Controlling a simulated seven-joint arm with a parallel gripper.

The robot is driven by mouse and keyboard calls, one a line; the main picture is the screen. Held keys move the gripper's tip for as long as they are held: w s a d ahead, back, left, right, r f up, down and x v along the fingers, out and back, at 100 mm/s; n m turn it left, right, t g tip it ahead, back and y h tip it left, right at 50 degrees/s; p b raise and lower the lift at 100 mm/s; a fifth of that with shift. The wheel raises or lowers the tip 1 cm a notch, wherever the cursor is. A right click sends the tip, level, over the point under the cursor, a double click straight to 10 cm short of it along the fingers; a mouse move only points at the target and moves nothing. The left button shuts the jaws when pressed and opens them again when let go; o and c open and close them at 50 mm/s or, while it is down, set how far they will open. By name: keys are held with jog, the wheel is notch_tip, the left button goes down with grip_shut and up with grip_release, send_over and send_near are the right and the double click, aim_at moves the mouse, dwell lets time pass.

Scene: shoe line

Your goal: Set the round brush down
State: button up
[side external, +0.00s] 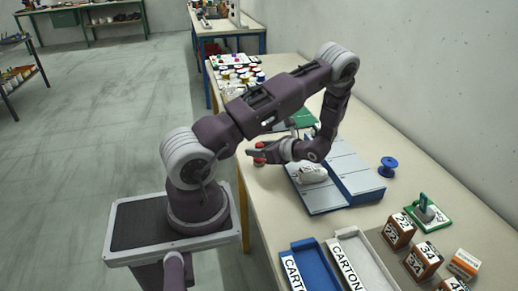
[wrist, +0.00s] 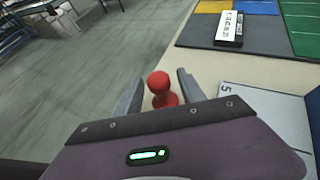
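The round brush (wrist: 159,84) is red, with a ball-shaped knob over a wider lower part. In the wrist view it is upright between the two fingers of my gripper (wrist: 160,88). The fingers are spread, with a gap showing on each side of the brush. In the side external view the brush (side external: 259,161) is at the table's left edge, partly hidden by a finger of my gripper (side external: 258,153). It appears to stand on the tabletop; its underside is hidden.
A white shoe (side external: 312,173) lies on the grey-blue numbered board (side external: 325,199) to the right. A blue spool (side external: 387,166) stands beyond it. Blue and white trays (side external: 357,251), number boxes (side external: 398,232) and a green stamp pad (side external: 427,216) are in front. The table edge is close to the brush.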

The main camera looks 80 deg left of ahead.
jog(key=shift+r, duration=0.15)
jog(key=v, duration=1.2)
jog(key=s+d+r+n+t+h, duration=0.3)
jog(key=s+d+r+n+t, duration=0.1)
jog(key=d+r, duration=0.3)
jog(key=s+d+r+n+t+h, duration=0.4)
jog(key=d+r, duration=0.3)
jog(key=d, duration=0.3)
jog(key=s+d+r+n+t+h, duration=0.3)
jog(key=d+r+n+t+h, duration=0.1)
jog(key=d+r, duration=0.3)
jog(key=shift+s+d+r, duration=0.3)
jog(key=shift+s+d, duration=0.1)
jog(key=shift+d, duration=0.35)
